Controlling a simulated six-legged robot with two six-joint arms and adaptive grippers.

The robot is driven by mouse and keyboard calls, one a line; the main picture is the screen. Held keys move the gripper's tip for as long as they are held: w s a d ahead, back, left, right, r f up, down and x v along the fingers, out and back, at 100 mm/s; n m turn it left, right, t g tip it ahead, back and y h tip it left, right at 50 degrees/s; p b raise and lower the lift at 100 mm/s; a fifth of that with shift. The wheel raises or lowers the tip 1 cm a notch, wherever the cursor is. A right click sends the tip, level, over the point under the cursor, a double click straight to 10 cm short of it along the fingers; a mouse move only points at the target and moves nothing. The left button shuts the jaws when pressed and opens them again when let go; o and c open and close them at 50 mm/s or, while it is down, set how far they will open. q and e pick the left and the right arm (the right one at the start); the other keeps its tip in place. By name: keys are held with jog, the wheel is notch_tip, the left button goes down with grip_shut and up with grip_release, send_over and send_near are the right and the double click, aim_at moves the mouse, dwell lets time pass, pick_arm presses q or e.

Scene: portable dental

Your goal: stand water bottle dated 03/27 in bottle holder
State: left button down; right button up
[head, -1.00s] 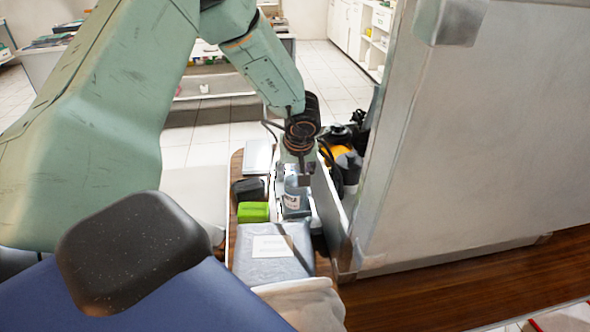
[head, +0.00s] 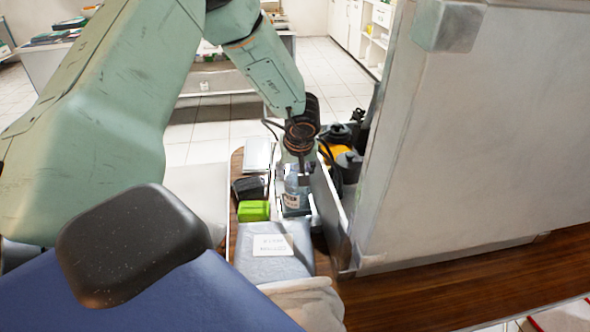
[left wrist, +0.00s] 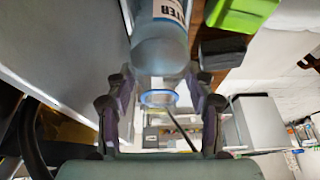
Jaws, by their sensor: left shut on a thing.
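A clear water bottle (head: 292,200) with a white label stands roughly upright beside the green box. It also shows in the left wrist view (left wrist: 160,45), where part of a dark-lettered label is in sight. No date can be read. My left gripper (head: 298,172) is shut on the bottle's upper part, with its fingers (left wrist: 160,92) on either side and a blue ring between them. The bottle's base is partly hidden in the head view, and I cannot make out the bottle holder for certain. My right gripper is out of view.
A green box (head: 253,211) and a dark box (head: 249,188) sit just left of the bottle. A tall grey panel (head: 470,150) closes off the right side, with yellow-black equipment (head: 340,155) behind.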

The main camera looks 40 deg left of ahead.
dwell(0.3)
pick_arm(q)
jog(key=shift+c, duration=2.1)
grip_release()
jog(key=v, duration=1.2)
jog(key=shift+a, duration=0.1)
jog(key=x, duration=0.8)
jog(key=shift+f, duration=0.15)
